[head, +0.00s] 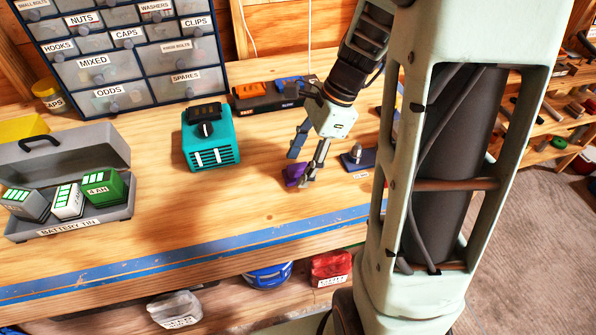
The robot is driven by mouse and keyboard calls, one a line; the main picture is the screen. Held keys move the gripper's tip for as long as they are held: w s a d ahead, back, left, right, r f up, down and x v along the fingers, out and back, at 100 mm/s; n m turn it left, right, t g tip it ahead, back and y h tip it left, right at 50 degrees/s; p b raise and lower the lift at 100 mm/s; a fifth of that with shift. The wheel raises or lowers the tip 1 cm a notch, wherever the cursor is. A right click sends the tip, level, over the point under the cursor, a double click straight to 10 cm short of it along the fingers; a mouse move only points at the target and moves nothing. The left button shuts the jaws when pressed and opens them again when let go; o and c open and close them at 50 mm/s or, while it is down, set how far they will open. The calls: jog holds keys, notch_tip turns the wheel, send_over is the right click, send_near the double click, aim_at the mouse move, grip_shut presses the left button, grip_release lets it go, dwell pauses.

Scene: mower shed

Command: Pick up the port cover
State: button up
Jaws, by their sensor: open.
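A small purple piece (293,174), which looks like the port cover, lies on the wooden workbench (240,215) right of the teal unit. My gripper (302,170) is open and points down over it. One finger is at the piece's far side and the other at its right, close to the bench top. The fingers partly hide the piece, and I cannot tell whether they touch it.
A teal unit (210,142) stands left of my gripper, with a dark charger-like block (262,101) behind. A dark blue pad with a metal knob (357,157) is close on the right. An open battery tin (75,222) stands at left. The bench front is clear.

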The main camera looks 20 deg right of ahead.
jog(key=shift+a+f, duration=0.3)
jog(key=shift+f, duration=0.35)
jog(key=c, duration=1.3)
jog(key=shift+r, duration=0.15)
